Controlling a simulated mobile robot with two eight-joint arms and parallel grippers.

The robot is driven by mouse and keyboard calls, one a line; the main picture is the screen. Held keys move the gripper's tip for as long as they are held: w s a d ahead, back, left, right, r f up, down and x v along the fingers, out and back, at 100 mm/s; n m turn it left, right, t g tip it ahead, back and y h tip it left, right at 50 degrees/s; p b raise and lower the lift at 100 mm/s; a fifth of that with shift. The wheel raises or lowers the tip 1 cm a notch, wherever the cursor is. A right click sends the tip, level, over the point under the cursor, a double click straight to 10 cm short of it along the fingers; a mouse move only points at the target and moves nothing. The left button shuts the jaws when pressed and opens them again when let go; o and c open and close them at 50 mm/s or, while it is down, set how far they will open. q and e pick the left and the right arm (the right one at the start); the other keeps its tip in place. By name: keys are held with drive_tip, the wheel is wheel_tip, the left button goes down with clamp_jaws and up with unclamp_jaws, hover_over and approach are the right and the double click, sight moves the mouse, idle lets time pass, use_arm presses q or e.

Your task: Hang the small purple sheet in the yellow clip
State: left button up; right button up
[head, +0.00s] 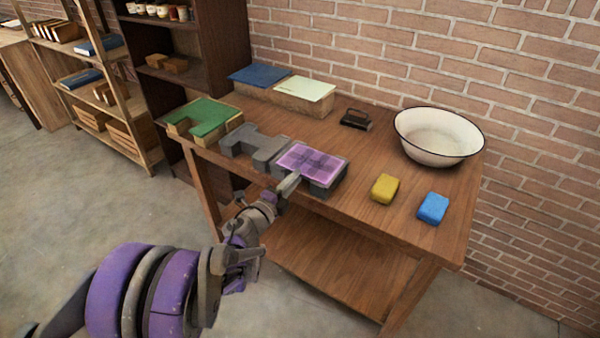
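A small purple sheet (312,160) with a darker pattern lies flat on a dark grey block (326,186) near the table's front edge. My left gripper (290,182) reaches up from the lower left, with its fingertips at the sheet's front left edge. The fingers are too small to tell whether they are open or shut, or whether they touch the sheet. My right gripper is out of view.
A grey press part (252,146) and a green-topped block (205,117) stand left of the sheet. Blue (258,75) and pale green (305,88) sheets lie at the back. A white basin (438,135), a dark iron-like object (355,118) and a blue block (433,208) are right.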

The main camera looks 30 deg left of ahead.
use_arm(q)
drive_tip(key=shift+w+d, duration=0.1)
drive_tip(key=shift+w, duration=1.25)
drive_tip(key=shift+c, duration=0.3)
clamp_jaws()
wheel_tip(320, 180, up, 3)
drive_tip(key=shift+r+p, duration=0.15)
drive_tip(key=shift+p, duration=0.85)
